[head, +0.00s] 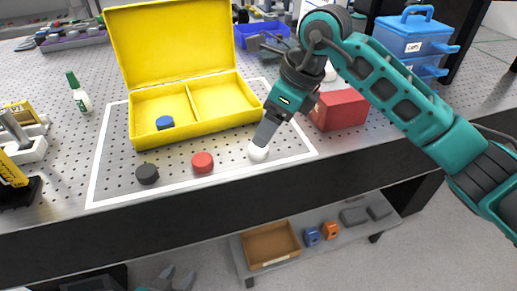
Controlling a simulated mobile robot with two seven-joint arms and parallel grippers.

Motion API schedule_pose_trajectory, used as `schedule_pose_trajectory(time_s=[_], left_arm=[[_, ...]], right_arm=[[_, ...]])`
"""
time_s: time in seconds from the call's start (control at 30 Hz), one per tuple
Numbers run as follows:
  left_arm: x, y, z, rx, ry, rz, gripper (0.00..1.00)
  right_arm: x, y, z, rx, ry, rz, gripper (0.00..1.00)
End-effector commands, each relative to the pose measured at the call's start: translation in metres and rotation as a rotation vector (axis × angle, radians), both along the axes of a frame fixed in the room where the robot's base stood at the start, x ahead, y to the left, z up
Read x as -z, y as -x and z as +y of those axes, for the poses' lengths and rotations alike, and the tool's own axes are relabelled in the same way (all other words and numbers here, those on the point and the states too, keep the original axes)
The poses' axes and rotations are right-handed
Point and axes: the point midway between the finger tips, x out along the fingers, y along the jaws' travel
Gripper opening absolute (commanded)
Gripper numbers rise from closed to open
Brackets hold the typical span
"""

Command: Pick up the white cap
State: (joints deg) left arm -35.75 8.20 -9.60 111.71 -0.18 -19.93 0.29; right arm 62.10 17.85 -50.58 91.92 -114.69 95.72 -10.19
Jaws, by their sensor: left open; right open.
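The white cap (258,153) rests on the perforated metal table, inside the white outline near its front edge. My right gripper (262,143) reaches down to it from above right. It is open, with its fingertips right at the cap and hiding part of its top; I cannot tell whether they touch it. My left gripper (177,277) is low at the bottom edge, open and empty, below the tabletop and far from the cap.
A red cap (203,162) and a black cap (147,174) lie left of the white cap. Behind them is an open yellow two-compartment case (190,139) with a blue cap (165,122) in its left compartment. A red box (340,109) stands right of my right gripper.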

Motion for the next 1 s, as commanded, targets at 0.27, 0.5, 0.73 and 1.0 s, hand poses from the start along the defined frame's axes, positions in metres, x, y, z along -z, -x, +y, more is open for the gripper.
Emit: schedule_pose_trajectory(time_s=[0.27, 0.5, 0.73, 1.0], left_arm=[[-0.002, 0.0, 0.0, -0.001, 0.0, -0.001, 0.43], [-0.002, 0.0, 0.001, -0.001, -0.001, -0.003, 0.43], [-0.002, 0.0, 0.001, -0.002, -0.002, -0.004, 0.43], [-0.002, 0.0, 0.001, -0.002, -0.002, -0.004, 0.43]], right_arm=[[0.029, 0.002, 0.009, -0.003, -0.002, 0.005, 0.73], [0.053, -0.002, 0.018, -0.001, -0.002, 0.0, 0.73], [0.054, -0.002, 0.018, -0.001, -0.001, -0.002, 0.73], [0.054, -0.002, 0.018, -0.001, -0.002, -0.001, 0.48]])
